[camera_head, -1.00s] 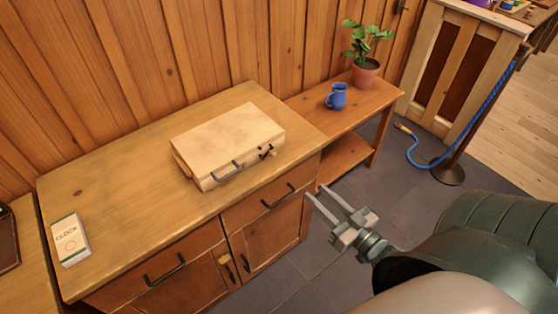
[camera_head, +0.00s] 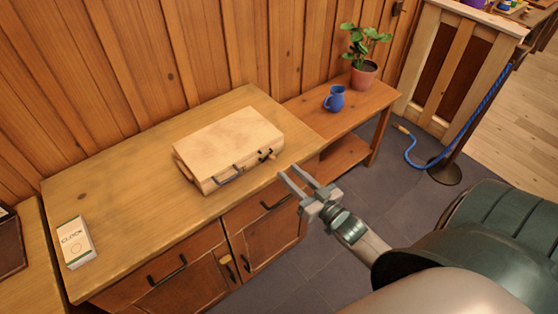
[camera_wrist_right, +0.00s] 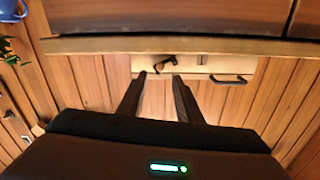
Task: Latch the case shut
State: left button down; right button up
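The pale wooden case (camera_head: 225,143) lies flat on the wooden cabinet top, its lid down. A dark handle (camera_head: 229,176) and a small dark latch (camera_head: 266,156) are on its front side, the latch near the right end. The exact position of the latch is too small to tell. My right gripper (camera_head: 287,169) is open and empty, in front of and to the right of the latch, apart from the case. In the right wrist view, the latch (camera_wrist_right: 166,65) shows just beyond and between the open fingertips (camera_wrist_right: 159,76), and the handle (camera_wrist_right: 230,79) is to their right. My left gripper is not in view.
The cabinet top (camera_head: 130,190) is clear around the case. A white clock box (camera_head: 76,243) stands at its left end. A lower side table (camera_head: 310,112) on the right holds a blue mug (camera_head: 335,99) and a potted plant (camera_head: 363,75). A plank wall is close behind.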

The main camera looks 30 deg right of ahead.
aim_at(274, 159)
jog(key=shift+w+a+p, duration=0.15)
jog(key=shift+w+p, duration=0.2)
jog(key=shift+w, duration=1.2)
jog(key=shift+w+a+p, duration=0.1)
jog(key=shift+w+p, duration=0.2)
jog(key=shift+w, duration=1.25)
grip_shut()
